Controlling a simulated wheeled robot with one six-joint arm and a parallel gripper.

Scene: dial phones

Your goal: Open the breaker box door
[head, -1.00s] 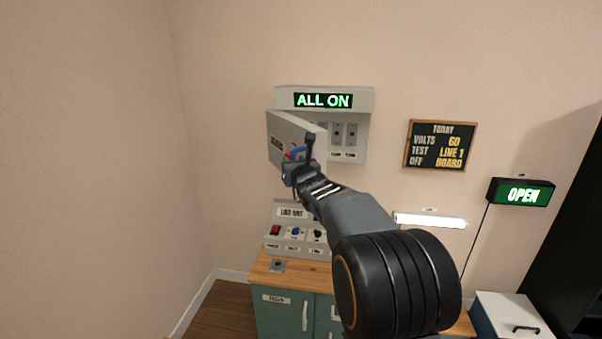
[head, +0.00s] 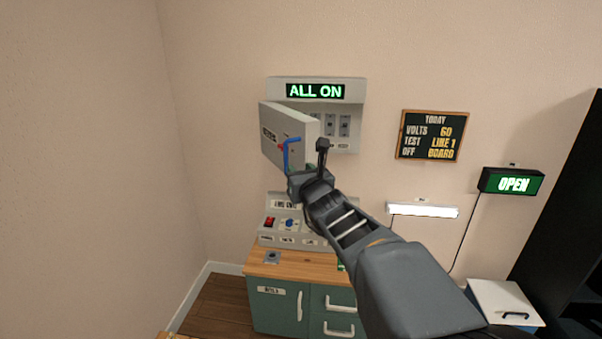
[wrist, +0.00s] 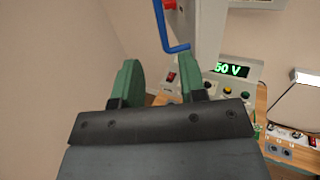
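The breaker box (head: 354,100) is on the wall under a lit "ALL ON" sign (head: 315,91). Its grey door (head: 281,125) is hinged on the left and stands swung well out, with switches (head: 344,125) showing to its right. A blue handle (head: 287,152) with a red part is on the door's face; the handle also shows in the wrist view (wrist: 162,25). My gripper (head: 308,163) is just below and right of the handle. In the wrist view its two green fingertips (wrist: 160,80) are apart with nothing between them, and the handle's lower end is just beyond them.
A control panel (head: 270,238) with buttons and a voltage display (wrist: 232,69) stands on a wooden-topped green cabinet (head: 280,306) below. A chalkboard (head: 432,135), a lit lamp (head: 422,210) and an "OPEN" sign (head: 512,184) are to the right. The left wall is bare.

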